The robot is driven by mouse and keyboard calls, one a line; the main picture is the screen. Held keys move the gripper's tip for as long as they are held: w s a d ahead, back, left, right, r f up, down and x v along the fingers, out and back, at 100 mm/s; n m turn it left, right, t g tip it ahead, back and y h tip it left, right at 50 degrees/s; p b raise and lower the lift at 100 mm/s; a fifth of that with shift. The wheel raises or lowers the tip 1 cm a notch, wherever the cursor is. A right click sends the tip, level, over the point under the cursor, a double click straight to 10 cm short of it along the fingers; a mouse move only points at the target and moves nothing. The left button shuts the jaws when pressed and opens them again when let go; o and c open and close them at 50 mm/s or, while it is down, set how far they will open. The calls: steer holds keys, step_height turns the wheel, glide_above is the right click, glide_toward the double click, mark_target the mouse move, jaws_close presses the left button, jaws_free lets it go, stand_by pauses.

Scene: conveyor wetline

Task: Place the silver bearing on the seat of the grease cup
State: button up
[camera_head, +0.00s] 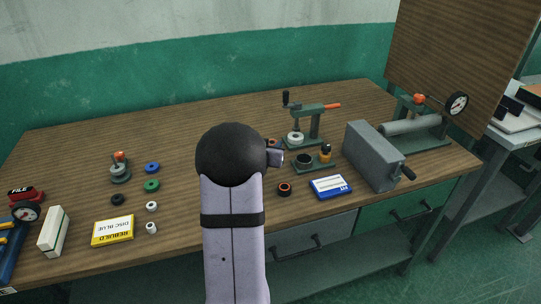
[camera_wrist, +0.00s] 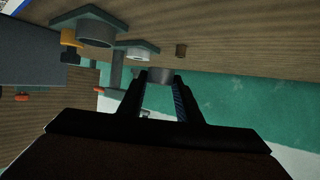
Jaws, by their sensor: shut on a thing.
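My gripper (camera_wrist: 161,84) is shut on the silver bearing (camera_wrist: 160,75), a grey ring-like piece between the fingertips in the wrist view. In the head view my gripper (camera_head: 277,157) is mostly hidden behind my dark wrist, just left of the grease cup. The grease cup (camera_head: 304,160) is a dark round open cup on a green base plate, with a small yellow-and-black fitting (camera_head: 326,151) beside it. In the wrist view the cup (camera_wrist: 97,33) is at the upper left, apart from the bearing. Its seat is not clearly visible.
A green press (camera_head: 314,120) with a white ring (camera_head: 295,139) stands behind the cup. A grey box with a crank (camera_head: 372,155) is to its right. A blue-and-white box (camera_head: 330,186) and a black-orange ring (camera_head: 284,188) lie in front. Several small rings lie at the left.

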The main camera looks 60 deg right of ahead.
steer(key=shift+r, duration=1.85)
steer(key=shift+w, duration=0.1)
